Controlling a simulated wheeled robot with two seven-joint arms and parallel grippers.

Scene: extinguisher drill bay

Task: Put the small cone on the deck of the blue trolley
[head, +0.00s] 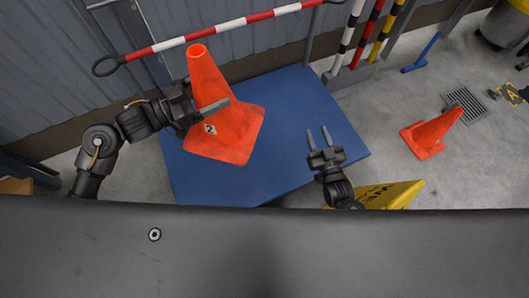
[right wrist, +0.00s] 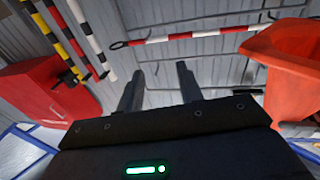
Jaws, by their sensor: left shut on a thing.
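An orange cone (head: 222,132), also at the right edge of the right wrist view (right wrist: 290,65), is in my left gripper (head: 203,110). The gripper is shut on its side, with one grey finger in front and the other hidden. The cone appears over the left half of the trolley's blue deck (head: 285,100), its tip toward the wall. Whether its base touches the deck I cannot tell. My right gripper (head: 317,130) is open and empty over the right part of the deck; its two fingers also show apart in the right wrist view (right wrist: 160,70).
Another orange cone (head: 430,134) stands on the floor to the right. A yellow sign (head: 395,196) is by the deck's near right corner. A red-white bar (head: 230,25) crosses behind the deck, with striped posts (head: 370,32) to its right. The deck's middle looks clear.

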